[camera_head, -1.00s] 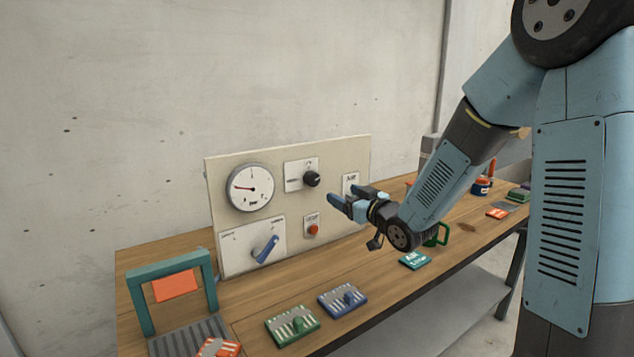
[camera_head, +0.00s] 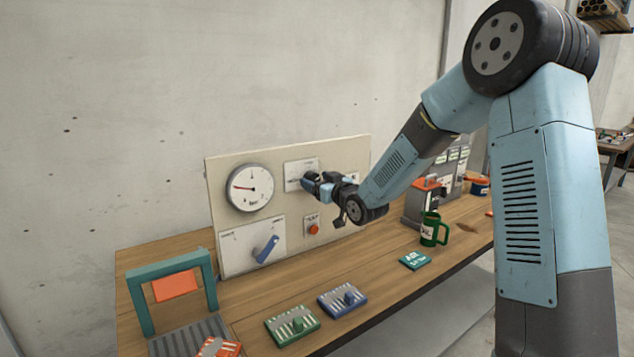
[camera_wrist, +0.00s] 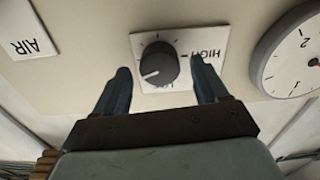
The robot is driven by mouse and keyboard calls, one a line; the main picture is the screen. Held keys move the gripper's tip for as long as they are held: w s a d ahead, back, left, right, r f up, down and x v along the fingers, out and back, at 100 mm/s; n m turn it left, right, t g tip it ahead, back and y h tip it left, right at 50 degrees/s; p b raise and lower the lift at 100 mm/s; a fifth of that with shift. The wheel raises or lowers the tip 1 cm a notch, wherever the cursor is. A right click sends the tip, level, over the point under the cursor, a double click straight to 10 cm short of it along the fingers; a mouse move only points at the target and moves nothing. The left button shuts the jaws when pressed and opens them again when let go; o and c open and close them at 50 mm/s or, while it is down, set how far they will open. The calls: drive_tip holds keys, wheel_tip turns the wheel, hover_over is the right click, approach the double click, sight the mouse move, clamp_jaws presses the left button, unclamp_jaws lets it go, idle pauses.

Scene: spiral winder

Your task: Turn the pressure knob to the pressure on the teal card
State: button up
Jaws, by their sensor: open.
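The black pressure knob (camera_wrist: 158,63) sits on a white plate (camera_wrist: 182,42) marked HIGH, in the wrist view. My gripper (camera_wrist: 164,78) is open, with one finger on each side of the knob in that view; I cannot tell whether either finger touches it. In the head view my gripper (camera_head: 308,181) is at the panel and hides the knob. The pressure gauge (camera_head: 249,187) is left of it, with its needle pointing left. The teal card (camera_head: 415,260) lies on the bench; its small writing is hard to read.
On the panel (camera_head: 216,183) below are a blue lever (camera_head: 266,248) and a red button (camera_head: 313,228). A green mug (camera_head: 433,230) stands on the bench to the right. Green (camera_head: 292,326) and blue (camera_head: 342,299) blocks and a teal frame (camera_head: 143,304) are in front.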

drive_tip(key=shift+w+a, duration=0.2)
drive_tip(key=shift+w, duration=0.05)
drive_tip(key=shift+c, duration=0.2)
drive_tip(key=c, duration=1)
